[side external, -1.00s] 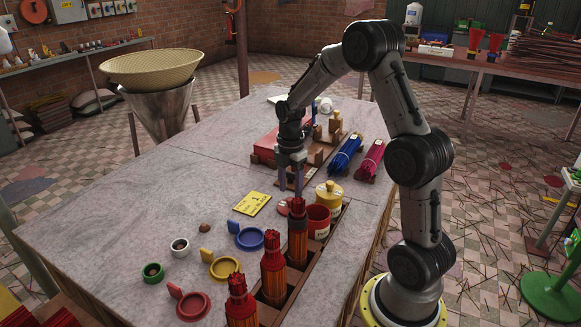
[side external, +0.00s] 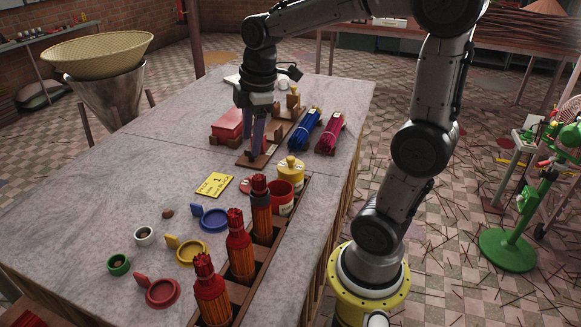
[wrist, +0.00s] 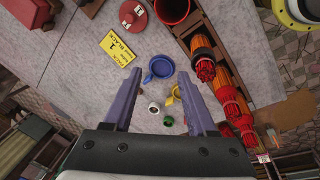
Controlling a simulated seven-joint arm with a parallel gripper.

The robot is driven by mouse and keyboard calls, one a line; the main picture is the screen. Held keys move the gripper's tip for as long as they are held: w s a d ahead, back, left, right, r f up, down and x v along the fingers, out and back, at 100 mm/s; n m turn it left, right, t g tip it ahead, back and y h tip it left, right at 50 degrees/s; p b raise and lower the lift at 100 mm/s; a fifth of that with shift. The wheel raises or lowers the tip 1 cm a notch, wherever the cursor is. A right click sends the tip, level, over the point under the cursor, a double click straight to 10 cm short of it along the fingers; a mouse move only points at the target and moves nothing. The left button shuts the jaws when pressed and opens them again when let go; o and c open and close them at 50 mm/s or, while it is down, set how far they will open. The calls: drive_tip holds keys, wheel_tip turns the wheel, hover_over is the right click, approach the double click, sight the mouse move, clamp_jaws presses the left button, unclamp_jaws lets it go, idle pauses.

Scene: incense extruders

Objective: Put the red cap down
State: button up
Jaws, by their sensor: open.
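The red cap (side external: 247,186) lies on the grey table top beside the open red canister (side external: 280,198). In the side view it is partly hidden behind a tall bundle. The wrist view shows the red cap (wrist: 134,17) with a knob and a pale label, left of the red canister (wrist: 172,9). My gripper (side external: 254,152) is open, empty and above the table, apart from the cap. In the wrist view, my gripper's (wrist: 157,82) two fingers are spread with nothing between them.
Red-topped incense bundles (side external: 240,245) stand in a wooden rack near the cap. A yellow canister (side external: 290,170) is behind the red one. A yellow card (side external: 214,185), a blue dish (side external: 213,220) and small cups lie left. Blue sticks (side external: 305,130) lie behind.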

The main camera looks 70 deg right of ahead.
drive_tip(key=s+a+m+t, duration=0.3)
drive_tip(key=s+a+m, duration=0.5)
drive_tip(key=s, duration=0.4)
drive_tip(key=shift+s+a+f+m+y, duration=0.3)
drive_tip(key=shift+s+a+m, duration=0.1)
drive_tip(key=shift+m, duration=0.1)
